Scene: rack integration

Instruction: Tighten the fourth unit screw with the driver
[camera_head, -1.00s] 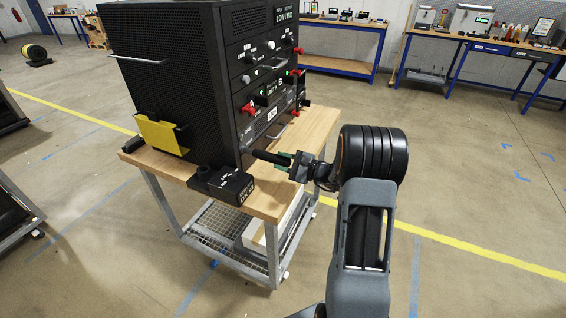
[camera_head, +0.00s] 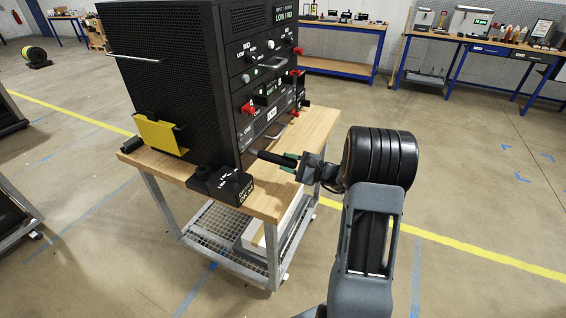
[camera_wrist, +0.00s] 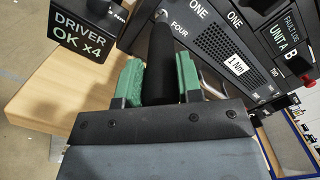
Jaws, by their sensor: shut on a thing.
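My gripper (camera_head: 290,161) is shut on the black driver (camera_head: 271,157) at the lower front of the rack (camera_head: 170,70). In the wrist view, the green fingers (camera_wrist: 160,82) grip the driver's dark handle (camera_wrist: 162,55) from both sides. The driver points away from my gripper toward the unit's lower corner, close to the label FOUR (camera_wrist: 180,29). The unit's dark front panel (camera_wrist: 228,48) carries the labels ONE and 1 Nm.
A black driver stand (camera_head: 226,185) sits on the cart's wooden top (camera_head: 160,163); its wrist-view display (camera_wrist: 80,36) reads DRIVER OK x4. A yellow holder (camera_head: 160,134) is on the rack's side. Red knobs and handles project from the front. Open floor lies right.

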